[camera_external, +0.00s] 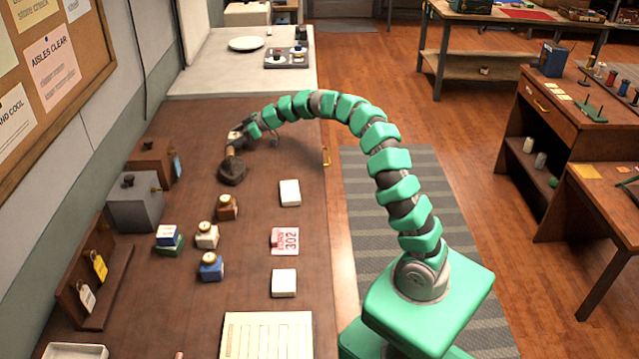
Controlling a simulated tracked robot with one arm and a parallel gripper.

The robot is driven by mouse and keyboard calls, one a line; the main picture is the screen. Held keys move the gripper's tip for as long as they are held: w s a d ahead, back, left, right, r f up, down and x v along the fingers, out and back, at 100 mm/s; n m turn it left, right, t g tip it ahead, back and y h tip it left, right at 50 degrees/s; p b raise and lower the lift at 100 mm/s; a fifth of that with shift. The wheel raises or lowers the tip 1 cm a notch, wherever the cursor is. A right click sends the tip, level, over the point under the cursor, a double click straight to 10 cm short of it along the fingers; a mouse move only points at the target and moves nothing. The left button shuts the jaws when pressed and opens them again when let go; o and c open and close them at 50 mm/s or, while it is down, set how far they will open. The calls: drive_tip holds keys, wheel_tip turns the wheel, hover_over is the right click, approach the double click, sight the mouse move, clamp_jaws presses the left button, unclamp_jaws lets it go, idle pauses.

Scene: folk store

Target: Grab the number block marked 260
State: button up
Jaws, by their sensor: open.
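No block that I can read as 260 shows. A white-and-red block marked 302 (285,241) lies on the brown counter (262,225). A plain white block (290,193) lies beyond it and another white block (284,283) lies nearer; no number is legible on either. My gripper (236,137) is at the far end of the brown counter, left of and beyond these blocks. It is small in view and open, close to the handle of a dark-headed tool (232,172); I cannot tell whether they touch.
Several small bottles, including a blue one (211,267), stand left of the blocks. A small stack (168,238), a grey box (135,203) and a tag rack (93,278) stand along the wall. A ruled sheet (267,335) lies in front.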

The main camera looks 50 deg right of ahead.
sight(237, 136)
drive_tip(key=c, duration=1.1)
drive_tip(key=shift+o, duration=0.2)
drive_tip(key=shift+r, duration=0.1)
drive_tip(key=shift+r+p, duration=0.7)
drive_tip(key=shift+r, duration=1.05)
drive_tip(key=shift+s+d, duration=0.1)
drive_tip(key=shift+s, duration=0.45)
drive_tip(key=s, duration=0.5)
drive_tip(key=s+d+r+p, duration=0.1)
drive_tip(key=s, duration=0.9)
drive_tip(key=shift+d+r+p, duration=0.15)
drive_tip(key=shift+r+p, duration=0.05)
drive_tip(key=shift+p, duration=0.2)
